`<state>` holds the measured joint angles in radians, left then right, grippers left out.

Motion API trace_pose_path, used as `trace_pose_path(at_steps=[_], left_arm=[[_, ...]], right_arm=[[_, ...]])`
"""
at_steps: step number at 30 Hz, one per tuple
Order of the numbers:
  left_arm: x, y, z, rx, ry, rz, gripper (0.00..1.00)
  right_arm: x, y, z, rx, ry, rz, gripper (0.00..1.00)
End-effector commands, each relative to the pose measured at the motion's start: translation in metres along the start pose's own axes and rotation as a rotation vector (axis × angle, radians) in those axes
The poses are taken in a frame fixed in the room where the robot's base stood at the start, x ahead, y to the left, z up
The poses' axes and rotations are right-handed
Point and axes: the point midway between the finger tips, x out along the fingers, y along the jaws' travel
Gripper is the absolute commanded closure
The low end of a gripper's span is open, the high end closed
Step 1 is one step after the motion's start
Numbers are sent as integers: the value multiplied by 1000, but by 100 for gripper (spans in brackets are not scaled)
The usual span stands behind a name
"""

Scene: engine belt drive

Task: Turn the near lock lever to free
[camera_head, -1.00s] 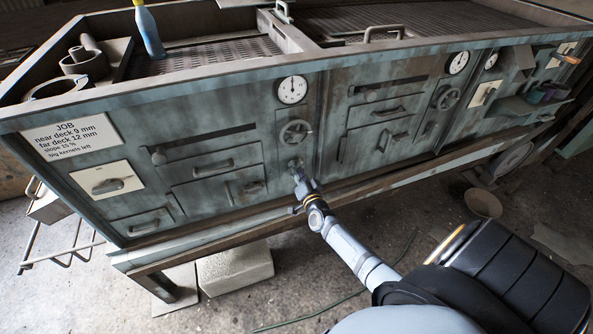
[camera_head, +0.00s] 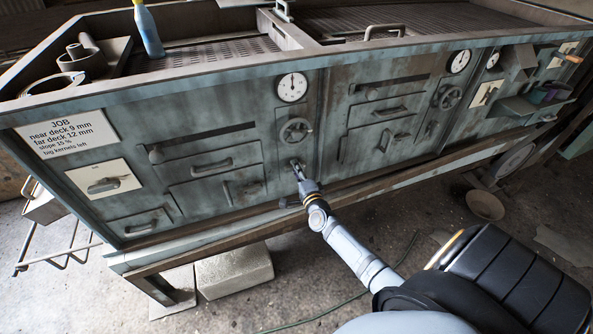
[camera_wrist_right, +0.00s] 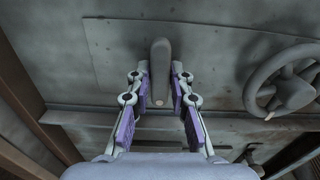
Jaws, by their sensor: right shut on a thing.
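The near lock lever (camera_wrist_right: 160,62) is a short grey handle on the machine's front panel, and in the right wrist view it stands between my purple-padded fingers. In the head view its place (camera_head: 296,162) lies just below a handwheel (camera_head: 296,131), partly covered by my gripper. My right gripper (camera_head: 299,172) reaches the panel there, and its fingers (camera_wrist_right: 160,88) are shut on the lever from both sides. Contact at the pads is hard to see. My left gripper is not in view.
The handwheel (camera_wrist_right: 284,80) is close beside the fingers in the right wrist view. A dial gauge (camera_head: 292,87) sits above it in the head view. Drawers with handles (camera_head: 212,164) are to the left. Floor in front is mostly clear, with a pale block (camera_head: 234,270) below.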

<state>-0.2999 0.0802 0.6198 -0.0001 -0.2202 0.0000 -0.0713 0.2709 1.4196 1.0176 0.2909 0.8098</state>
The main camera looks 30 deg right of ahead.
Motion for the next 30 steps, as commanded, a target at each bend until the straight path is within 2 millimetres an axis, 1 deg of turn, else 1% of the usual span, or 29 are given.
trace_pose_path(at_steps=[7,20,21,24,25,30], left_arm=[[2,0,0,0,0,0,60],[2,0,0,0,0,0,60],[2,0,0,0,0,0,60],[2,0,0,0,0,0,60],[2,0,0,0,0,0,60],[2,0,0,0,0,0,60]], right_arm=[[-1,2,0,47,-1,3,100],[-1,2,0,54,0,4,100],[-1,2,0,54,0,4,74],[-1,1,0,54,0,3,61],[0,1,0,54,0,3,58],[0,1,0,53,0,2,58]])
